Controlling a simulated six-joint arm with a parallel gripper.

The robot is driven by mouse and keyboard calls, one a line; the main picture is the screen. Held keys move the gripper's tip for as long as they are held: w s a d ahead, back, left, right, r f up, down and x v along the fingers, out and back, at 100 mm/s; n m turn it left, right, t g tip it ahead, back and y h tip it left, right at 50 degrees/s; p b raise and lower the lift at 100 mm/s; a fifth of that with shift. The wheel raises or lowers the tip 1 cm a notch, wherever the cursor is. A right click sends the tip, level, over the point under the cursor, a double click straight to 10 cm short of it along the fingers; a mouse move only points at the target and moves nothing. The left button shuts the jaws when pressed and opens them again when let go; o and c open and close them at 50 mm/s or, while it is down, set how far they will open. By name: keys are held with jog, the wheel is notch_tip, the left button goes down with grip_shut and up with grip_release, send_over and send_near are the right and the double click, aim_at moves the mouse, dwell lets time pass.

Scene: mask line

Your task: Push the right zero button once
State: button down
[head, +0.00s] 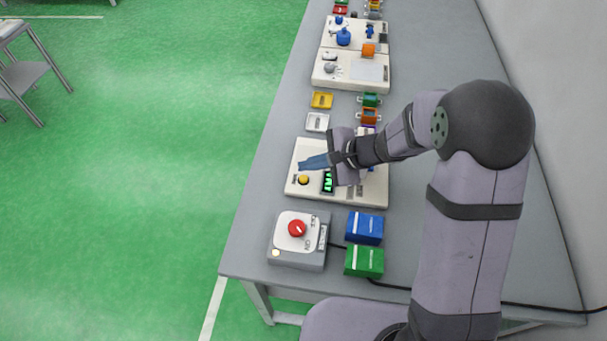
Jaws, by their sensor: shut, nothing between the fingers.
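My gripper (302,165) is shut and empty, its blue fingers together and pointing left. It is over the far left part of a cream panel (296,189). A round yellow button (304,180) sits on the panel just nearer than the fingertips. A small green-lit display (328,182) is to the right of that button. My wrist and forearm hide much of the panel's middle and right. I cannot read any zero label or tell which button is the right zero button. Whether the fingertips touch the panel cannot be told.
A grey box with a red button (297,228) stands nearer. Blue (364,228) and green (364,261) boxes are to its right. White (317,122) and yellow (321,100) trays lie beyond the panel. A black cable (540,307) crosses the grey table (430,65).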

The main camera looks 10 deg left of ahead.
aim_at(308, 182)
notch_tip(308, 182, up, 3)
jog(key=shift+r+p, duration=0.15)
jog(key=shift+p, duration=0.8)
jog(key=s+d+n+g+h, duration=0.1)
jog(key=s+d+n+h, duration=0.3)
jog(key=s+d, duration=0.5)
jog(key=s+d+r+n+g+h, duration=0.1)
jog(key=s+d+n+h, duration=0.3)
jog(key=s+d+n, duration=0.4)
jog(key=s+d, duration=0.2)
jog(key=d, duration=0.3)
jog(key=shift+s+d+n+g+h, duration=0.3)
jog(key=shift+d+g+h, duration=0.1)
